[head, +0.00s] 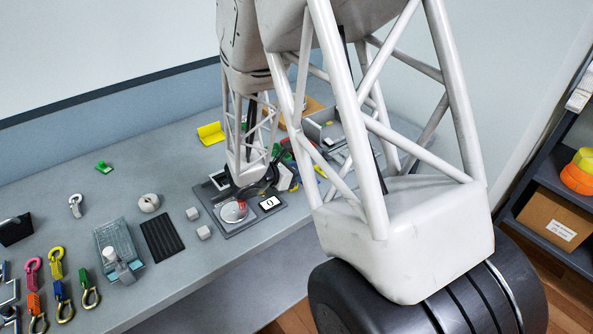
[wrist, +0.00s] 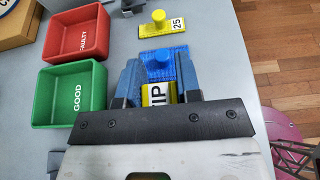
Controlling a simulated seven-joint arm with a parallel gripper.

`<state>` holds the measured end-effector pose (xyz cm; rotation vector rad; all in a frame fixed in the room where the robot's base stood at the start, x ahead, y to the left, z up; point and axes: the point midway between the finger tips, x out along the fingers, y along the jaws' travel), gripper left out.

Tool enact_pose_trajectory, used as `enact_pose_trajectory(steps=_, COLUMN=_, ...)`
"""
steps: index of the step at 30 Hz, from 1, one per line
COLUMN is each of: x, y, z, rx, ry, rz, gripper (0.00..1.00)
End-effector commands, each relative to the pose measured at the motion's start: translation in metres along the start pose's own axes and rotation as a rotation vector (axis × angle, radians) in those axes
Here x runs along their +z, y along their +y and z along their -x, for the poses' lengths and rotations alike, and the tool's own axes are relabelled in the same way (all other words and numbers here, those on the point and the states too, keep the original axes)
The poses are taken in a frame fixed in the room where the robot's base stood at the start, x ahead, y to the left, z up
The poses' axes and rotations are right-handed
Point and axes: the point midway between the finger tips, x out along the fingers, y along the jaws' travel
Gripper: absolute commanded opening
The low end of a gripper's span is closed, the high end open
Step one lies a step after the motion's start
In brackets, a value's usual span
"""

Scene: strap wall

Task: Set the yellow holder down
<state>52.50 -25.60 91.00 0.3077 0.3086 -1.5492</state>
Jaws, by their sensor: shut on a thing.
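In the wrist view my gripper (wrist: 158,68) has its two blue fingers shut on a yellow piece with black letters reading "IP", which I take to be the yellow holder (wrist: 159,92). Only its near face shows between the fingers; the rest is hidden by my gripper. I cannot tell whether the holder touches the surface. In the head view my arm hides most of the gripper area.
A green GOOD tray (wrist: 70,64) and a red FAULTY tray (wrist: 52,32) stand left of the fingers. A yellow plate marked 25 (wrist: 152,31) lies beyond. The table edge is at the right. A yellow angled piece (head: 211,133) stands at the back of the table.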

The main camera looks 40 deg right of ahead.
Motion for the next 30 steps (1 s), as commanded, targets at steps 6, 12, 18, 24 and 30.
enact_pose_trajectory(steps=6, x=0.0, y=0.0, z=0.0, rx=0.0, ry=0.0, rz=0.0, gripper=0.57)
enact_pose_trajectory(steps=12, x=0.0, y=0.0, z=0.0, rx=0.0, ry=0.0, rz=0.0, gripper=0.57)
enact_pose_trajectory(steps=18, x=0.003, y=0.0, z=0.001, rx=0.0, ry=0.0, rz=-0.002, gripper=0.57)
enact_pose_trajectory(steps=24, x=0.003, y=0.001, z=0.011, rx=0.001, ry=0.0, rz=-0.001, gripper=0.57)
enact_pose_trajectory(steps=30, x=0.003, y=0.001, z=0.03, rx=0.003, ry=0.0, rz=-0.001, gripper=0.57)
